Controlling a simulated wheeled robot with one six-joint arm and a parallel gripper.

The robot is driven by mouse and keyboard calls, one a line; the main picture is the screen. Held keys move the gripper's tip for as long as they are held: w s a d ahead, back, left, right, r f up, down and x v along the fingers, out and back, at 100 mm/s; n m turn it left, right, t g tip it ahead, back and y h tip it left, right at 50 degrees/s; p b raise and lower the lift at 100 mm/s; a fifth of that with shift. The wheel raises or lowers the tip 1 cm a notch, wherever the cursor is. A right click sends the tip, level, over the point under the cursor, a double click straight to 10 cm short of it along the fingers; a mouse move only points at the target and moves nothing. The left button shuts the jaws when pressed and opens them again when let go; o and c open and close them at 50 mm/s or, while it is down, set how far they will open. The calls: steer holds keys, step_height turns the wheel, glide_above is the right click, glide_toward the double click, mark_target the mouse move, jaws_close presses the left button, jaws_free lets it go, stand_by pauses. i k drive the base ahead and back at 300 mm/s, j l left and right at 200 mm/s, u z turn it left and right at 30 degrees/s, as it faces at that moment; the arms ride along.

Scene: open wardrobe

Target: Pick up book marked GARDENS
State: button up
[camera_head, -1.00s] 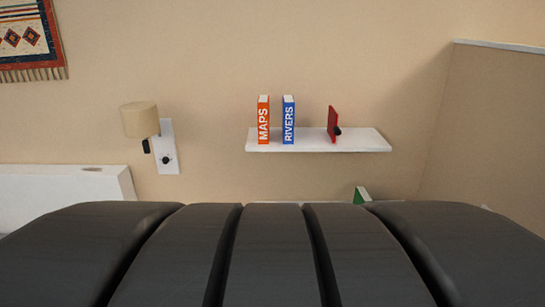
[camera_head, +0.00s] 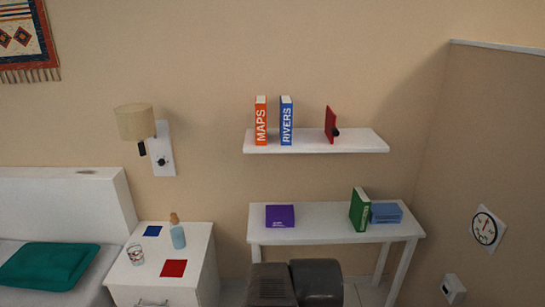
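A green book (camera_head: 359,210) stands upright, slightly tilted, on the white table below the shelf. Its spine carries small pale lettering that I cannot read, so I cannot confirm that it says GARDENS. A blue box-like object (camera_head: 386,213) lies right beside it. An orange book marked MAPS (camera_head: 261,121) and a blue book marked RIVERS (camera_head: 286,121) stand upright on the wall shelf. Dark grey parts of my arm show at the bottom middle, in front of the table. My gripper's fingers are not in view.
The white table (camera_head: 325,220) also bears a purple box (camera_head: 280,216), with clear room between it and the green book. A red bookend (camera_head: 331,124) stands on the shelf (camera_head: 360,142). Left is a nightstand (camera_head: 195,260) with a bottle (camera_head: 177,235) and glass (camera_head: 135,254).

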mark_target(360, 206)
steer(key=i+l, duration=0.1)
steer(key=l, duration=0.4)
steer(key=i+l+z, duration=0.3)
steer(key=i, duration=0.45)
steer(key=i+l+z, duration=0.1)
steer(key=i+z, duration=0.15)
steer(key=i, duration=0.55)
